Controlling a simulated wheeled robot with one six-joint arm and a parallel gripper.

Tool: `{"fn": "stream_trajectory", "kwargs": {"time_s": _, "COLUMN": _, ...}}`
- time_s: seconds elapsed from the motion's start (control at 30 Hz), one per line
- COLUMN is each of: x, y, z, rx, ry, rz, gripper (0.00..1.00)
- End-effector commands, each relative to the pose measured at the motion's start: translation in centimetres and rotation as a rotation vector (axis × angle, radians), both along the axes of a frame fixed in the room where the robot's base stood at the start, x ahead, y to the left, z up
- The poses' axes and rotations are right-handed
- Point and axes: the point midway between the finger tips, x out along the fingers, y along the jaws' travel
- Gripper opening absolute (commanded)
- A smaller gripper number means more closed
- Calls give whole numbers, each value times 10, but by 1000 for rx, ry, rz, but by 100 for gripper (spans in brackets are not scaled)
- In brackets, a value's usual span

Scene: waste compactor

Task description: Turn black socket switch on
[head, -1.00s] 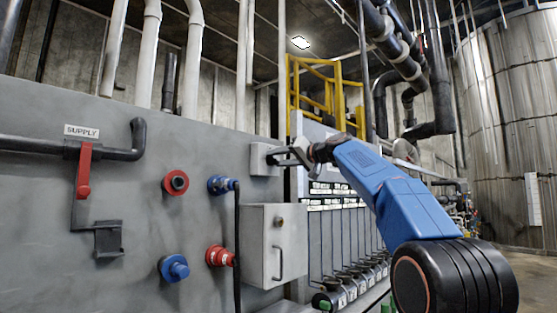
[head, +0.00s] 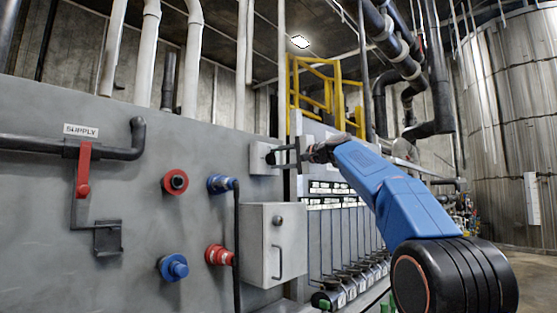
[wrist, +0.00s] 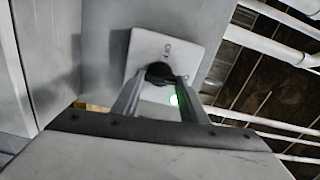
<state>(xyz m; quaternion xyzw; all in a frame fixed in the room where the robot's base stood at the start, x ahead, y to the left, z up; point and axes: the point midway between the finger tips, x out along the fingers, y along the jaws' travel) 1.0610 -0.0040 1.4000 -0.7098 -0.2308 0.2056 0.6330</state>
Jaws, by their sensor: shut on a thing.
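The black socket switch (wrist: 159,72) is a dark round knob on a pale square plate (wrist: 180,48) with small markings above it, in the wrist view. My gripper (wrist: 160,80) has its two fingers on either side of the knob and is shut on it.
A grey cabinet (head: 273,245) with a handle stands out below the switch. Red (head: 219,255) and blue (head: 173,267) sockets, a black hanging cable (head: 237,245) and a red supply lever (head: 84,172) are to the left. Yellow railing (head: 315,88) stands behind.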

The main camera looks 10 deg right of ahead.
Motion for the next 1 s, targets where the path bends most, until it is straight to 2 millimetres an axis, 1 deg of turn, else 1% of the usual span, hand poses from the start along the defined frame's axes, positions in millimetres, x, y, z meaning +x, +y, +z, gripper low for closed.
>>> {"fn": "stream_trajectory", "kwargs": {"time_s": 0.3, "x": 0, "y": 0, "z": -2, "rx": 89, "ry": 67, "rz": 0, "gripper": 17}}
{"fn": "stream_trajectory", "kwargs": {"time_s": 0.83, "x": 1, "y": -1, "z": -2, "rx": 105, "ry": 79, "rz": 0, "gripper": 17}}
{"fn": "stream_trajectory", "kwargs": {"time_s": 0.87, "x": 1, "y": -1, "z": -2, "rx": 105, "ry": 79, "rz": 0, "gripper": 46}}
{"fn": "stream_trajectory", "kwargs": {"time_s": 0.9, "x": 1, "y": -1, "z": -2, "rx": 105, "ry": 79, "rz": 0, "gripper": 56}}
{"fn": "stream_trajectory", "kwargs": {"time_s": 0.93, "x": 1, "y": -1, "z": -2, "rx": 105, "ry": 79, "rz": 0, "gripper": 58}}
{"fn": "stream_trajectory", "kwargs": {"time_s": 1.0, "x": 0, "y": 0, "z": -2, "rx": 104, "ry": 78, "rz": 0, "gripper": 58}}
